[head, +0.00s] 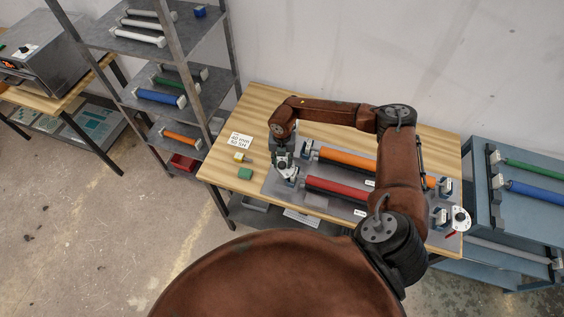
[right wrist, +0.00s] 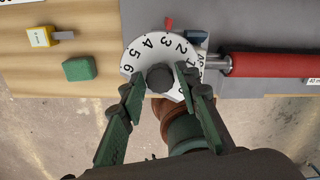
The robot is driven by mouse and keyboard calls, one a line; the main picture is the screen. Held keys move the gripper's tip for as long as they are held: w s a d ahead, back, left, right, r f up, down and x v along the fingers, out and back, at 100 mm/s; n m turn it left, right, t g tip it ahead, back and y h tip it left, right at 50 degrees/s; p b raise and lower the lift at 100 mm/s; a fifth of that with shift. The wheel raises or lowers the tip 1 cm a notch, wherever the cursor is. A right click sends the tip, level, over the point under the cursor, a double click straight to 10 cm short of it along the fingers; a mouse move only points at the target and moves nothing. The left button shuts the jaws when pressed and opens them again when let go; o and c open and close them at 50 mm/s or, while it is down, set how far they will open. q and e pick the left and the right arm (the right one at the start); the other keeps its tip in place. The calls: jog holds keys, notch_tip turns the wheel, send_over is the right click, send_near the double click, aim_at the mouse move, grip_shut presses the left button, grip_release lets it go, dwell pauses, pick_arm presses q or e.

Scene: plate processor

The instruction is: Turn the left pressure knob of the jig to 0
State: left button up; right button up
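The left pressure knob is a black round knob (right wrist: 160,78) on a white numbered dial (right wrist: 138,60) in the right wrist view. A red mark (right wrist: 168,23) stands beyond the dial's edge, close to the 3. The 0 is not clearly readable. My right gripper (right wrist: 156,84) is open, with its fingers on either side of the knob. A gap shows at the left finger; the right finger is close to the knob, contact unclear. In the head view my right gripper (head: 284,166) covers most of this dial at the left end of the jig (head: 272,187). My left gripper is out of view.
The jig holds a red roller (head: 335,188) and an orange roller (head: 345,158). Another white dial (head: 459,218) is at its right end. A green block (head: 245,174) and a yellow block (head: 239,157) lie left of the jig. A shelf rack (head: 165,83) stands at left.

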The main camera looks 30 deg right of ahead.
grip_shut()
